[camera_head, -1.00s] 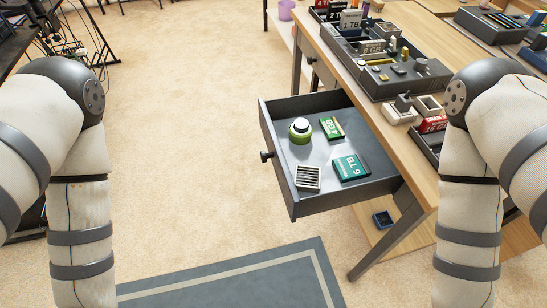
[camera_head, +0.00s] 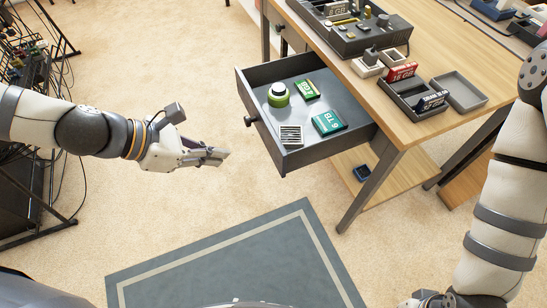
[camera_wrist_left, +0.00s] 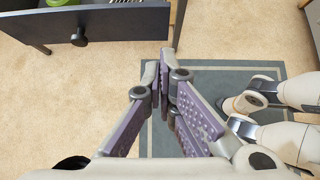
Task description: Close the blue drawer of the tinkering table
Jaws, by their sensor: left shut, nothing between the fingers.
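The drawer (camera_head: 262,118) of the wooden-topped table (camera_head: 430,55) is pulled out and looks dark blue-grey. Its front has a round dark knob (camera_head: 251,121). My left gripper (camera_head: 222,156) is shut and empty, in the air left of the drawer front and apart from it. In the left wrist view the drawer front (camera_wrist_left: 125,24) and its knob (camera_wrist_left: 79,38) lie at the top left, beyond the shut fingers (camera_wrist_left: 165,55). My right arm hangs at the right of the head view; its hand (camera_head: 432,298) is cut off at the bottom edge, fingers unclear.
Inside the drawer are a green-and-white round item (camera_head: 278,95), a green box (camera_head: 306,89), a teal box (camera_head: 328,122) and a slatted white item (camera_head: 291,134). A grey mat (camera_head: 230,262) lies on the floor. A cable-covered rack (camera_head: 30,70) stands left. Floor before the drawer is clear.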

